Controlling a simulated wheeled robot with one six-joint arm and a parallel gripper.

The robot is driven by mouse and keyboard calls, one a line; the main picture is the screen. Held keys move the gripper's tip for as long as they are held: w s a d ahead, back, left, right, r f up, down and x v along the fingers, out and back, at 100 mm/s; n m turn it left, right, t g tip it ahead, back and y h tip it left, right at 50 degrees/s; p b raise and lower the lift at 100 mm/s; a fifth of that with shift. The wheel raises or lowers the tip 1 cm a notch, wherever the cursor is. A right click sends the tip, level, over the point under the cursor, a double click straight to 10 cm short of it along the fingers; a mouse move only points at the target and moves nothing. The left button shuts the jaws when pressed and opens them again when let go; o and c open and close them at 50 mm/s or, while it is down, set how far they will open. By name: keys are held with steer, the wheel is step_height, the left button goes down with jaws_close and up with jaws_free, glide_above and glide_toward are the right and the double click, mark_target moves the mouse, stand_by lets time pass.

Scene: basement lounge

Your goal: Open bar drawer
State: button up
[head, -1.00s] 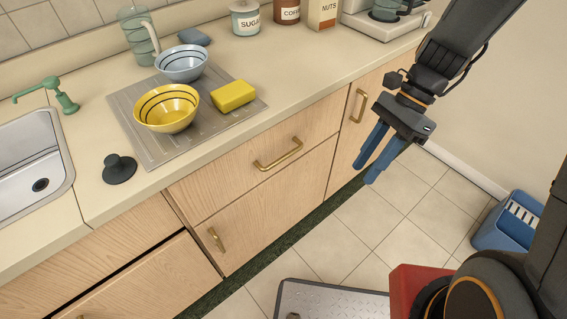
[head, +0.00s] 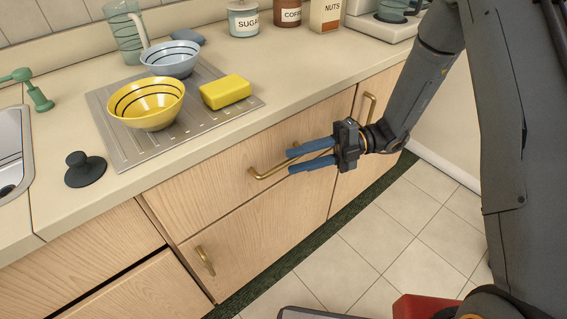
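The bar drawer (head: 226,174) is a wood-front drawer under the counter, and it is shut. Its brass bar handle (head: 262,174) runs along the upper part of the front. My gripper (head: 311,157) has two blue fingers pointing left, one above the other, with a gap between them. The fingers are at the right part of the handle and partly cover it. I cannot tell whether they touch the handle or are still in front of it.
A cupboard door with a brass handle (head: 204,261) is below, and another handle (head: 368,106) is at the right. On the counter are a yellow bowl (head: 148,113), a blue bowl (head: 170,65), a yellow sponge (head: 226,91) and a black stopper (head: 86,171). The tiled floor (head: 355,245) in front is mostly clear.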

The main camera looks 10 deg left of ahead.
mark_target(283, 163)
steer(key=shift+x, duration=2.2)
jaws_close()
